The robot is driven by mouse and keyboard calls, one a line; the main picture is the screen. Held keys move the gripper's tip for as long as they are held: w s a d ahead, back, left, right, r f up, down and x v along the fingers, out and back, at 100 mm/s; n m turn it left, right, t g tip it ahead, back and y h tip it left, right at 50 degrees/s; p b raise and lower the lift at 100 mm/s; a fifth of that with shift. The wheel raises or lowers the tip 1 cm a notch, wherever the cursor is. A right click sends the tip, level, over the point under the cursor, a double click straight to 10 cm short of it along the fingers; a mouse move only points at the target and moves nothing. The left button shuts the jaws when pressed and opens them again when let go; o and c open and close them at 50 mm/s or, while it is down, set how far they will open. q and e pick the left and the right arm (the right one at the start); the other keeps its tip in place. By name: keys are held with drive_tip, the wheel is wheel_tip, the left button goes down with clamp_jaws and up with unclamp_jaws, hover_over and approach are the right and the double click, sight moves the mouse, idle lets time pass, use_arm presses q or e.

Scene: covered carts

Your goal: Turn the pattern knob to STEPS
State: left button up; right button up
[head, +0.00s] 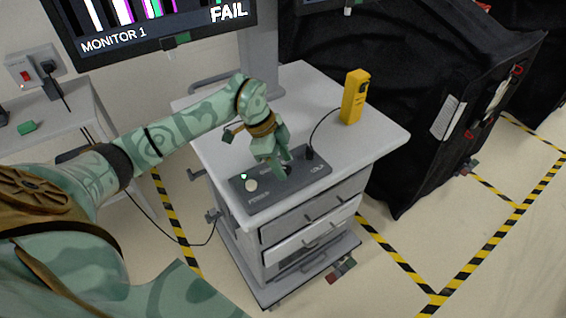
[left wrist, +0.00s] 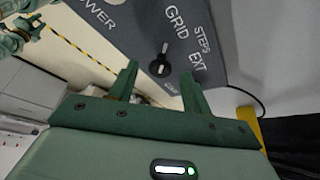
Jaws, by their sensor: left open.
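The dark grey control panel (head: 315,180) lies on the cart top, with a lit green lamp (head: 243,176) and a pale round button (head: 251,185) at its left. In the left wrist view the panel (left wrist: 135,40) shows the labels POWER, GRID, STEPS and EXT. The black pattern knob (left wrist: 160,64) has its narrow end pointing up towards GRID. My left gripper (head: 281,172) is over the panel and hides the knob in the head view. Its open fingers (left wrist: 159,72) appear on either side of the knob; contact cannot be told.
Monitor 1 (head: 150,25) shows coloured stripes and FAIL. A yellow handheld device (head: 354,97) stands on the cart top (head: 385,130), its black cable running to the panel. A black-covered cart (head: 400,140) stands at right. Bare floor with striped tape lies around.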

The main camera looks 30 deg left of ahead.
use_arm(q)
drive_tip(key=shift+w+d+f, duration=0.1)
drive_tip(key=shift+f, duration=0.2)
use_arm(e)
drive_tip(key=shift+s, duration=0.5)
use_arm(q)
drive_tip(key=c, duration=1)
drive_tip(key=shift+r+m, duration=0.1)
drive_tip(key=shift+m, duration=0.3)
use_arm(e)
drive_tip(key=shift+w+r, duration=0.1)
drive_tip(key=shift+r, duration=0.05)
use_arm(q)
drive_tip(key=m+g+p, duration=0.1)
drive_tip(key=m, duration=0.1)
drive_tip(key=shift+w+r+m+p, duration=0.1)
drive_tip(key=shift+w+m+p, duration=0.05)
drive_tip(key=shift+m+p, duration=0.2)
drive_tip(key=shift+w+m+g+p, duration=0.1)
drive_tip(key=shift+m+g+p, duration=0.35)
drive_tip(key=shift+m, duration=0.7)
drive_tip(key=shift+w+m+g, duration=0.1)
drive_tip(key=shift+m+g, duration=0.55)
drive_tip(key=shift+m, duration=0.85)
use_arm(e)
drive_tip(key=shift+w+r, duration=0.25)
drive_tip(key=shift+r, duration=1.05)
